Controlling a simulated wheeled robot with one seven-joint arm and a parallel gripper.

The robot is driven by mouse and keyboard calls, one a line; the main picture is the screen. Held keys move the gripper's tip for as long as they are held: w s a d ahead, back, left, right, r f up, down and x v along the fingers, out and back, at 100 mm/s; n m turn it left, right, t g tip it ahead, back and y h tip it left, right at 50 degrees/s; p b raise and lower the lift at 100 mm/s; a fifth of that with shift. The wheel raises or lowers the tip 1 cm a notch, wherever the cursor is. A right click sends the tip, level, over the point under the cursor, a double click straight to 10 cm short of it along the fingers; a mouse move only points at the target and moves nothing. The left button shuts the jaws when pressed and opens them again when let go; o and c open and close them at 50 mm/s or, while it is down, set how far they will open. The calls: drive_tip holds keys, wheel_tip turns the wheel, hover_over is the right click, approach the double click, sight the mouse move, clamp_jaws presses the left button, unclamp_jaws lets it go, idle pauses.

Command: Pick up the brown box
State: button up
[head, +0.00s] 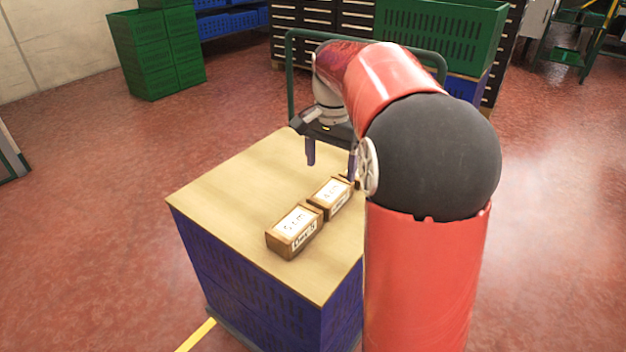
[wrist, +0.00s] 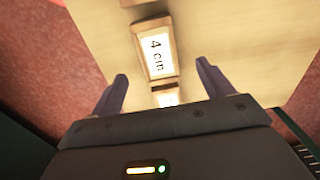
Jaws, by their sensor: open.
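Brown boxes with white labels stand in a row on a wooden tabletop (head: 225,187). The nearest brown box (head: 294,233) and the middle brown box (head: 331,198) show clearly in the head view. A sliver of another, beyond them, is mostly hidden by my arm. My gripper (head: 331,163) is open above the far part of the tabletop, beyond the middle box. In the wrist view, a box marked "4 cm" (wrist: 156,49) lies ahead of my open gripper (wrist: 162,74). Another box (wrist: 167,98) shows partly between the fingers, cut off by the gripper body.
The tabletop rests on a blue crate stack (head: 265,300). A green rail (head: 290,75) stands at its far side. Green crates (head: 155,55) are stacked at the back left, and a large green crate (head: 440,32) stands behind my arm. The tabletop's left part is clear.

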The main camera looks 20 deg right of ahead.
sight(331, 190)
drive_tip(key=shift+w+f, duration=0.15)
drive_tip(key=shift+w, duration=0.25)
drive_tip(key=shift+f, duration=0.3)
drive_tip(key=f, duration=0.4)
drive_tip(key=s+f, duration=0.1)
drive_tip(key=f, duration=0.2)
drive_tip(key=shift+d+b, duration=0.2)
drive_tip(key=shift+b, duration=0.1)
drive_tip(key=shift+c, duration=0.3)
drive_tip(key=shift+w, duration=0.1)
drive_tip(key=c, duration=1.1)
drive_tip(key=shift+r, duration=0.1)
